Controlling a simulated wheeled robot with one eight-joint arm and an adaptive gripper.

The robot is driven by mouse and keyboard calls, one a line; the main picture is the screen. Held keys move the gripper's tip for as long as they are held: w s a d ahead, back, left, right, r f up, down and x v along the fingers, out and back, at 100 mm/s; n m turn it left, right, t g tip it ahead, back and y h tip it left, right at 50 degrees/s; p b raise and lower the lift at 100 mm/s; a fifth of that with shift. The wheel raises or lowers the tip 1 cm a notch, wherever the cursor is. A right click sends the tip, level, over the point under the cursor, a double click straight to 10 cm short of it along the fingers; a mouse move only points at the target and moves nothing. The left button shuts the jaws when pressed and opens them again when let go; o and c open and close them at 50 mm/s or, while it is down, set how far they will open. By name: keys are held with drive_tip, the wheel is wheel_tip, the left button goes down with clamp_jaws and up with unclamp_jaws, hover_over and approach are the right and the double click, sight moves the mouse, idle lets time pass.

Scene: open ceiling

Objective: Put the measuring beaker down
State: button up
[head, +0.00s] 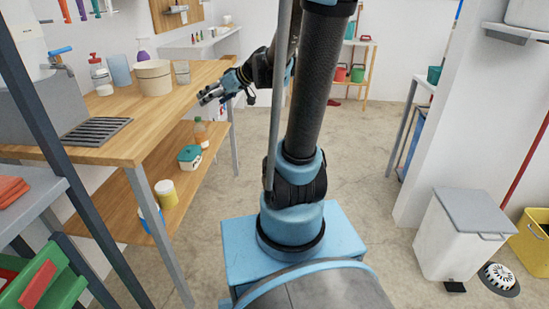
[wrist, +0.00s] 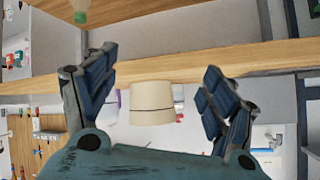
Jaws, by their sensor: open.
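A clear, straight-sided vessel (head: 181,72) stands upright on the wooden counter (head: 215,72), to the right of a cream pot (head: 154,78); it looks like the measuring beaker, but it is too small for me to see markings. A bluish translucent cup (head: 119,70) stands left of the pot. My gripper (head: 207,96) is at the counter's right edge, in front of and right of the clear vessel and apart from it. In the wrist view my gripper (wrist: 160,92) has its fingers spread with nothing held; the cream pot (wrist: 152,103) shows upside down beyond them.
A spray bottle (head: 100,72), a small white cup (head: 104,90) and a purple bottle (head: 143,50) stand on the counter. A lower shelf (head: 120,205) holds a teal-lidded box (head: 189,157) and bottles.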

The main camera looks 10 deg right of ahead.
drive_tip(key=s+d+f+m+g+h, duration=0.1)
drive_tip(key=s+d+f+h, duration=0.1)
drive_tip(key=s, duration=0.5)
drive_tip(key=s+d+f+m+g+h, duration=0.1)
drive_tip(key=s+d+f+m+h, duration=0.1)
drive_tip(key=s+d+f, duration=0.3)
drive_tip(key=s, duration=0.3)
drive_tip(key=shift+d+m+h, duration=0.3)
drive_tip(key=shift+d+h, duration=0.1)
drive_tip(key=shift+o, duration=0.3)
drive_tip(key=s+d+f+m+g+h, duration=0.2)
drive_tip(key=s+d+f+m+h, duration=0.1)
drive_tip(key=s+d, duration=0.6)
wheel_tip(320, 180, down, 2)
drive_tip(key=shift+s+f+m+h, duration=0.15)
drive_tip(key=shift+s+m+h, duration=0.25)
drive_tip(key=shift+s+h, duration=0.35)
drive_tip(key=m+t+y, duration=0.9)
drive_tip(key=m+y, duration=0.5)
drive_tip(key=m, duration=1.3)
approach(187, 68)
drive_tip(key=x, duration=0.7)
drive_tip(key=shift+s, duration=0.1)
drive_tip(key=shift+x, duration=3.05)
drive_tip(key=shift+d, duration=0.15)
drive_tip(key=c, duration=1)
